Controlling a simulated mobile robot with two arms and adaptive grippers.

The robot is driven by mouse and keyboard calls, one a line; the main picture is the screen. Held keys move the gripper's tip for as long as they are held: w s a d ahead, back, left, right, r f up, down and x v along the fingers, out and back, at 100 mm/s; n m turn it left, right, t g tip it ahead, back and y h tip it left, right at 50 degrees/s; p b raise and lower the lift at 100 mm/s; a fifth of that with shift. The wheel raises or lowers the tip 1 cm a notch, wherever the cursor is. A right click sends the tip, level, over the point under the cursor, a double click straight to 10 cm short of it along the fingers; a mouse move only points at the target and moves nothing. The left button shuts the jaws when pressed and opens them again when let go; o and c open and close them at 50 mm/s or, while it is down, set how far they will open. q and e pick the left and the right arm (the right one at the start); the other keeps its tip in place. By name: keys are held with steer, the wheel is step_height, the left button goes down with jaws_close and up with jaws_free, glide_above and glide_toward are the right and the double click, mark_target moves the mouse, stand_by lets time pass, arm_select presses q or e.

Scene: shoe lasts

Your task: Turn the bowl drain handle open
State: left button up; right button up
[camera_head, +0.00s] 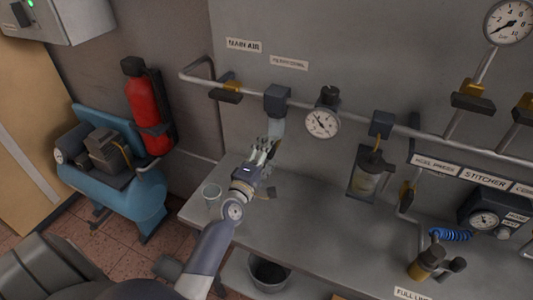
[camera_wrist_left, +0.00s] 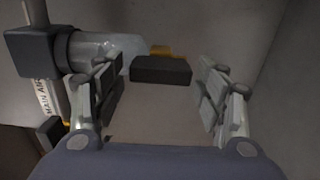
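The bowl drain handle (camera_wrist_left: 160,70) is a dark block on a small yellow valve (camera_wrist_left: 160,50), seen ahead between my left fingers in the left wrist view. The clear filter bowl (camera_wrist_left: 108,48) lies to its left there, joined to a dark housing (camera_wrist_left: 38,50). In the head view the bowl (camera_head: 276,128) hangs under its housing (camera_head: 277,98) on the wall pipe. My left gripper (camera_head: 262,150) is just below the bowl, with its fingers spread and nothing seen between the pads. Contact with the handle cannot be told. My right gripper is out of view.
A pressure gauge (camera_head: 322,123) and a second bowl unit (camera_head: 370,178) are to the right on the pipe. A yellow valve with a dark lever (camera_head: 227,94) is to the left.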

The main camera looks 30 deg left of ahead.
arm_select(q)
steer(key=shift+s, duration=0.1)
steer(key=s+d, duration=0.1)
steer(key=s, duration=1)
steer(key=shift+s+d, duration=0.2)
steer(key=shift+s, duration=0.2)
